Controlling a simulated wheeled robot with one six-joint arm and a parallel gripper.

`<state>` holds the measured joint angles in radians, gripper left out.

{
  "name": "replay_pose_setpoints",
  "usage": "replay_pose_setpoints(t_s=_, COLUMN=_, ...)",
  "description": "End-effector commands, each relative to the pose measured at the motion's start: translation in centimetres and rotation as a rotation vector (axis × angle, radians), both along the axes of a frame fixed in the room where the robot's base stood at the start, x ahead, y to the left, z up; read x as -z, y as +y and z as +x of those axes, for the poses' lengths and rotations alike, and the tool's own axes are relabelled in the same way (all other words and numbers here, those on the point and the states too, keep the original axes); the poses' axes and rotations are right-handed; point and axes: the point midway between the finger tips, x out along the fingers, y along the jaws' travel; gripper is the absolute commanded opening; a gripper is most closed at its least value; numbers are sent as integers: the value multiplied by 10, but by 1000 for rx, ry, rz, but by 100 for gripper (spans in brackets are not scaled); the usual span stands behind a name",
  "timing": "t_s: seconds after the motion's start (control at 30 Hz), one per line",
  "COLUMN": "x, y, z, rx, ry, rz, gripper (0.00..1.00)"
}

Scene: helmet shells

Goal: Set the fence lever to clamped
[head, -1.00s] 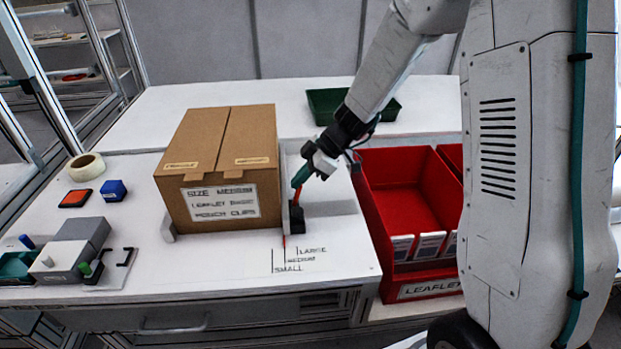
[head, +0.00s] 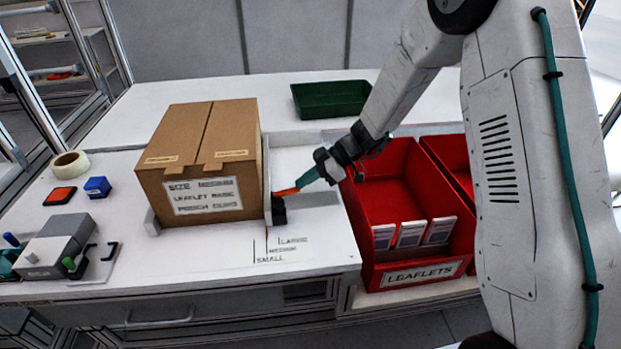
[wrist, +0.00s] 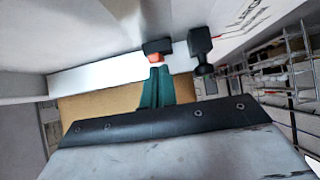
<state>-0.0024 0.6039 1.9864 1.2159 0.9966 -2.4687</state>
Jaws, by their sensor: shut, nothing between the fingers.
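The fence lever shows as an orange-red handle (head: 287,191) above a black block (head: 279,211), at the right side of the fence (head: 267,185) beside the cardboard box. In the head view the handle lies nearly flat, pointing right. My gripper (head: 298,181) has teal fingers that are shut and empty, with their tips at the handle's right end. In the wrist view the shut fingertips (wrist: 155,72) are close beside the orange handle tip (wrist: 167,61); I cannot tell whether they touch. Size marks (head: 280,248) are printed on the bench in front of the fence.
The cardboard box (head: 205,165) stands left of the fence. A red leaflet bin (head: 385,255) is to the right, below my forearm. A green tray (head: 330,99) is behind. Tape (head: 70,164), a blue block (head: 97,187) and a grey device (head: 55,245) are at left.

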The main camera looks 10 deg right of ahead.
Motion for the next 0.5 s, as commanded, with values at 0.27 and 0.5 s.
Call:
replay_pose_setpoints(t_s=0.27, x=-1, y=3, z=-1, rx=-6, ry=-1, rz=0, gripper=0)
replay_pose_setpoints(t_s=0.5, x=0, y=-9, z=-1, rx=-4, ry=0, rz=-1, gripper=0)
